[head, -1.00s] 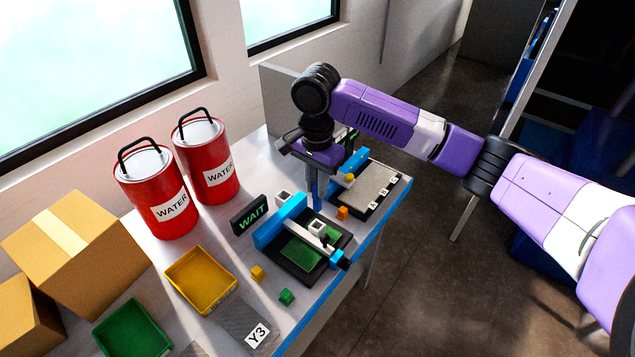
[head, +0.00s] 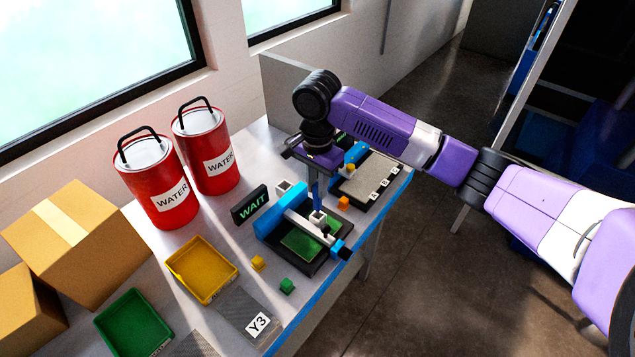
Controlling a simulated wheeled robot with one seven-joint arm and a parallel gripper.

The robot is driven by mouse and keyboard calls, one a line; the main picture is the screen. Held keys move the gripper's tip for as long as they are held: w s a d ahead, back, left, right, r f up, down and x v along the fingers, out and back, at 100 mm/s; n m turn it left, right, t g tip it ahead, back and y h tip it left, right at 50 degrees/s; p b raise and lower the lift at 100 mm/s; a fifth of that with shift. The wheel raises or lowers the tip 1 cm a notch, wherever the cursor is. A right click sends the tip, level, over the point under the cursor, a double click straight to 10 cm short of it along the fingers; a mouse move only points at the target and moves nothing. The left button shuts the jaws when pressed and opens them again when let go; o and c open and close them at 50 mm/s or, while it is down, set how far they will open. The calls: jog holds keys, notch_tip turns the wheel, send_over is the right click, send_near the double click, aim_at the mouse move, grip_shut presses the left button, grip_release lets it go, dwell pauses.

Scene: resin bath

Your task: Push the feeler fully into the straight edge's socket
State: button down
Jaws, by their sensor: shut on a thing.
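My gripper (head: 317,178) points straight down and is shut on the upright blue feeler (head: 317,197). The feeler's lower end is at the white square socket (head: 317,218) on the straight edge. I cannot tell how deep it sits in the socket. The straight edge (head: 297,220) is a pale bar lying across a black-rimmed bath (head: 291,259) with a green floor. A blue block (head: 254,220) stands at the bath's back side, and a smaller blue block with a black end (head: 342,250) at its front.
A second station with a grey panel (head: 372,176) stands behind to the right, with an orange cube (head: 344,203) near it.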

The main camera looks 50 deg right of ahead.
aim_at(318, 202)
jog(key=shift+f+b, duration=0.45)
jog(key=shift+f, duration=1.95)
jog(key=shift+f, duration=0.65)
jog(key=c, duration=1.2)
grip_release()
jog(key=shift+r+b, duration=0.4)
jog(key=shift+r, duration=3.5)
